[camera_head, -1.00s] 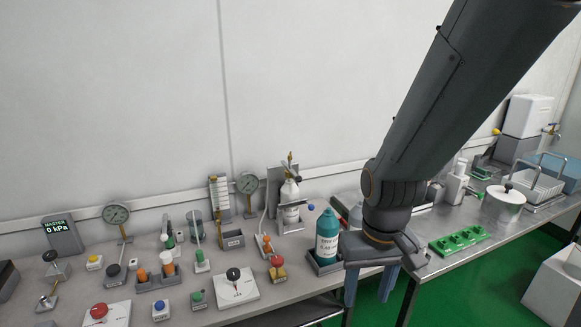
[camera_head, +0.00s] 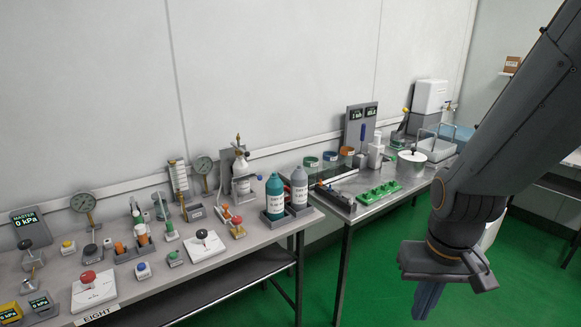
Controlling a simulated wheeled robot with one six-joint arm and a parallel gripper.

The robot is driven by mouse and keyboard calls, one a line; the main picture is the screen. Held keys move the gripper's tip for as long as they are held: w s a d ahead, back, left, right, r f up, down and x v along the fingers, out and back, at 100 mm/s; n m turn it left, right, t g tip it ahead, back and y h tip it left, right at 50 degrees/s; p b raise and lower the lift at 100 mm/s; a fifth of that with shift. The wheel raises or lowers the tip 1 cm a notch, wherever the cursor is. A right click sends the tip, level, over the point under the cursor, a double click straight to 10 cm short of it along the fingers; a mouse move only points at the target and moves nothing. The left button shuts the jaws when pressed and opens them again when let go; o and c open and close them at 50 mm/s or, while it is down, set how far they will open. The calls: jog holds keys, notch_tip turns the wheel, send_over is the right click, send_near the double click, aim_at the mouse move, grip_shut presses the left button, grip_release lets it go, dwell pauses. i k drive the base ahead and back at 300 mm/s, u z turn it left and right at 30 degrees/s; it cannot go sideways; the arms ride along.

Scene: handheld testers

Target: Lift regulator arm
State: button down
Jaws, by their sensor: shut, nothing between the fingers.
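My gripper (camera_head: 428,300) points down at the lower right, over the green floor, well to the right of the left bench. Its blue-grey fingers look together with nothing held. I cannot tell for certain which part is the regulator arm. Candidates on the left bench are a white plate with a dark round knob (camera_head: 203,237), a white plate with a red knob (camera_head: 89,278), and a bottle with a brass fitting on top (camera_head: 240,170). All are far from my gripper.
The left bench (camera_head: 232,262) also holds dial gauges (camera_head: 83,203), a teal bottle (camera_head: 275,193) and a grey bottle (camera_head: 299,187). A steel bench (camera_head: 372,207) behind carries a green rack (camera_head: 378,191) and a pot (camera_head: 411,168). Green floor (camera_head: 375,275) is open around my gripper.

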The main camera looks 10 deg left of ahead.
aim_at(238, 151)
jog(key=u, duration=1.05)
jog(key=i, duration=1.7)
jog(key=z, duration=0.25)
